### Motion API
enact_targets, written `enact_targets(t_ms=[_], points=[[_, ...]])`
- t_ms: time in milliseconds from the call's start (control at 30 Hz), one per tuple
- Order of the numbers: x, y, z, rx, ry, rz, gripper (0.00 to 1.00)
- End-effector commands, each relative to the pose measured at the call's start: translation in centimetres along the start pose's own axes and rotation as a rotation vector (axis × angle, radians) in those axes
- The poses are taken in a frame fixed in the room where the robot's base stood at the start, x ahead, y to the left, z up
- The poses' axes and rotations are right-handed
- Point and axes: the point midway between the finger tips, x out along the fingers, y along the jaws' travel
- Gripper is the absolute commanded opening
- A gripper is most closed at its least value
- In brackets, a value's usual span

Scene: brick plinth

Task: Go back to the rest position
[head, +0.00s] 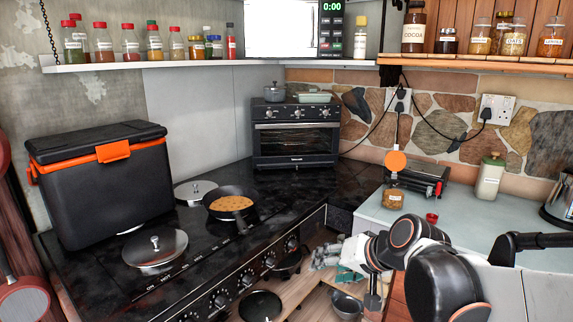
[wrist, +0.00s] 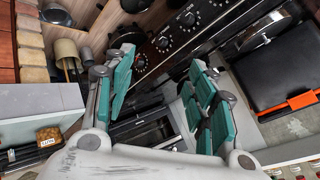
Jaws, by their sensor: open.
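My gripper (wrist: 162,88) is open in the wrist view, with its teal-padded fingers spread wide and nothing between them. In the head view, the arm reaches in from the lower right, in front of the counter. The gripper end (head: 348,272) is small there and partly merged with the clutter behind it. The fingers appear clear of the stove and counter, though exact gaps are hard to judge.
A black stove (head: 180,281) carries a pan (head: 231,205) with food, lids and a cooler box (head: 98,185). A toaster oven (head: 295,135) stands behind. The right counter (head: 460,218) holds jars (head: 393,199) and a small red cup (head: 431,218). Shelves run above.

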Motion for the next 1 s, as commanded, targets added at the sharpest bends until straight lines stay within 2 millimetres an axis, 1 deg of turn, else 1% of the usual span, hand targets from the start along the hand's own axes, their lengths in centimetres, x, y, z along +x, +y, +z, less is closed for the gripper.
enact_targets(t_ms=[33,200,500,600,733,867,1000], points=[[-1.4,0.3,1.0,-0.022,-0.001,0.03,0.51],[-5.3,2.0,3.9,-0.099,-0.003,0.134,0.51],[-11.4,5.8,9.2,-0.234,-0.006,0.318,0.51],[-12.8,7.0,10.7,-0.272,-0.007,0.369,0.51],[-14.1,8.2,12.0,-0.307,-0.007,0.416,0.51],[-14.7,8.7,12.5,-0.323,-0.007,0.439,0.51],[-14.7,8.8,12.6,-0.325,-0.007,0.441,0.51]])
